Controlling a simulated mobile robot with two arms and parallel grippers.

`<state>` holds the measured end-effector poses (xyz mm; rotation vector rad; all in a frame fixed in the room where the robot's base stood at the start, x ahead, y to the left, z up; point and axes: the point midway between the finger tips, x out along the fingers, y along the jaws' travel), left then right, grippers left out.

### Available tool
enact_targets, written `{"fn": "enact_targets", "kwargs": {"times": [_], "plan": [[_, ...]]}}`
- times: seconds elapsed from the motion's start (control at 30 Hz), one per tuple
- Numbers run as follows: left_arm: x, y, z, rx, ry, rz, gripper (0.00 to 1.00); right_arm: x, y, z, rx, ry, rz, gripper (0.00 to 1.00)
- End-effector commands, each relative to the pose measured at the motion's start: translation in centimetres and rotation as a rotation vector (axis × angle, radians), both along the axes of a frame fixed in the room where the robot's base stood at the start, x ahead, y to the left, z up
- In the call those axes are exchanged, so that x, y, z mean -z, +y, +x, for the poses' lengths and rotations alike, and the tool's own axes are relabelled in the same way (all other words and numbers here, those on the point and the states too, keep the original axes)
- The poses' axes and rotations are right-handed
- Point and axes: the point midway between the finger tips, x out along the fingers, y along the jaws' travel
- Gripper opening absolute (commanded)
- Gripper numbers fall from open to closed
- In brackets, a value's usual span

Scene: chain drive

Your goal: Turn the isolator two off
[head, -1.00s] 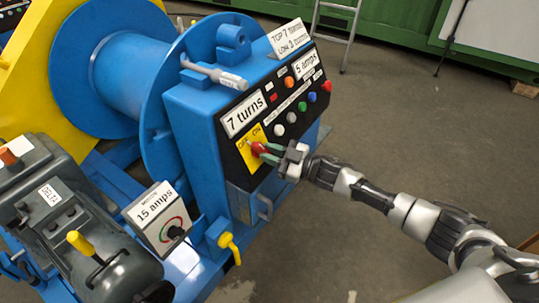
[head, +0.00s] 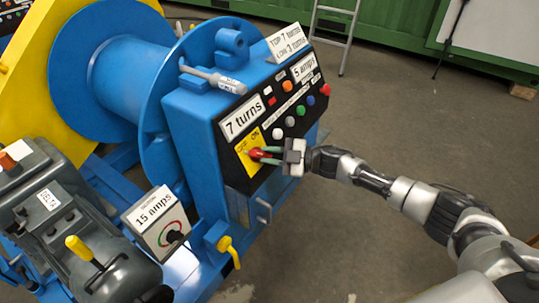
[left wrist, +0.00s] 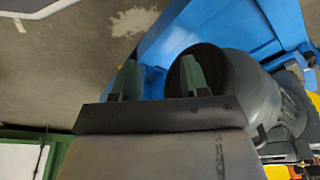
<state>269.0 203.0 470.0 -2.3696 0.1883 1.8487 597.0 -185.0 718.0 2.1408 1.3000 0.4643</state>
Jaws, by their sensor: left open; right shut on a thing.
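A red switch handle (head: 256,153) sits on a yellow plate (head: 247,142) marked OFF and ON, at the lower left of the black control panel (head: 310,98). I take it for the isolator, but no "two" label is readable. My right gripper (head: 268,155) reaches in from the right and is shut on the red handle. Its fingers partly cover the handle and the plate's lower right. My left gripper is not in the head view. In the left wrist view, my left gripper (left wrist: 160,80) is open and empty, its fingers apart.
The blue cabinet (head: 190,135) carries several coloured buttons and signs above the switch. A meter box reading 15 amps (head: 155,215) with a black knob, a yellow lever (head: 78,247) and a grey motor (head: 110,275) stand at lower left. Floor (head: 400,120) at right is open.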

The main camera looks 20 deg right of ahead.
Motion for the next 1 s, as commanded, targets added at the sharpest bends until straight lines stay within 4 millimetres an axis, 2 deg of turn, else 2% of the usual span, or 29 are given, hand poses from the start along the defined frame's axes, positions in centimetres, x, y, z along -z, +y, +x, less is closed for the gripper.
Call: {"fn": "enact_targets", "kwargs": {"times": [0.2,0.23,0.4,0.63,0.77,1.0], "plan": [[0.0,0.0,0.0,0.000,0.000,0.000,0.45,0.1,0.0,0.0,0.000,-0.003,-0.005,0.00],[0.0,0.0,0.0,0.000,0.000,0.000,0.45,0.1,0.0,0.0,0.000,-0.002,-0.004,0.22],[0.0,0.0,0.0,0.000,0.000,0.000,0.45,0.0,0.0,0.0,0.000,-0.002,-0.003,0.45],[0.0,0.0,0.0,0.000,0.001,0.000,0.45,0.0,0.0,0.0,0.000,-0.002,-0.001,0.45],[0.0,0.0,0.0,0.000,-0.001,0.000,0.45,0.0,-0.8,-0.4,0.001,-0.001,-0.001,0.45],[0.8,0.1,-0.4,0.000,0.009,0.001,0.45,0.0,-4.8,-2.5,0.002,0.000,-0.005,0.45]]}}
